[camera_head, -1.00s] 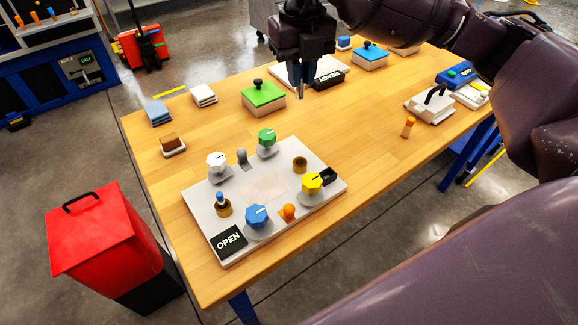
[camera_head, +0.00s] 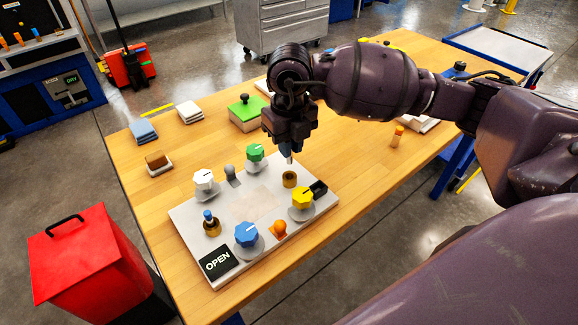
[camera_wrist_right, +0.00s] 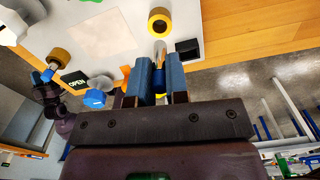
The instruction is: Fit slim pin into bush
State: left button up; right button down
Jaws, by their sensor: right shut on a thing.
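My right gripper (camera_head: 286,150) is shut on the slim pin and holds it upright, or nearly so, over the board. The pin's pale metal tip (camera_head: 290,159) points down just above the brass bush (camera_head: 289,179) at the board's back right. In the right wrist view the pin (camera_wrist_right: 160,48) sticks out between the blue fingers (camera_wrist_right: 159,78), close to the bush (camera_wrist_right: 159,20). A small gap seems to separate tip and bush; exact alignment is hard to tell. A second brass bush (camera_head: 212,228) at the left holds a blue-topped pin (camera_head: 208,216).
The grey board (camera_head: 190,218) carries white (camera_head: 204,179), green (camera_head: 255,153), yellow (camera_head: 302,197) and blue (camera_head: 246,234) knobs, an orange knob (camera_head: 279,229) and an OPEN sign (camera_head: 217,262). A black block (camera_head: 319,189) sits beside the bush. An orange pin (camera_head: 397,136) stands at right.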

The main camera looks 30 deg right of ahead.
aim_at(290, 163)
jog(key=shift+f, duration=0.75)
jog(key=shift+f+b, duration=0.35)
jog(key=shift+f, duration=2.15)
jog(key=shift+f, duration=0.15)
jog(key=c, duration=1.1)
grip_release()
notch_tip(290, 163, up, 12)
jog(key=shift+r+p, duration=0.2)
jog(key=shift+p, duration=0.5)
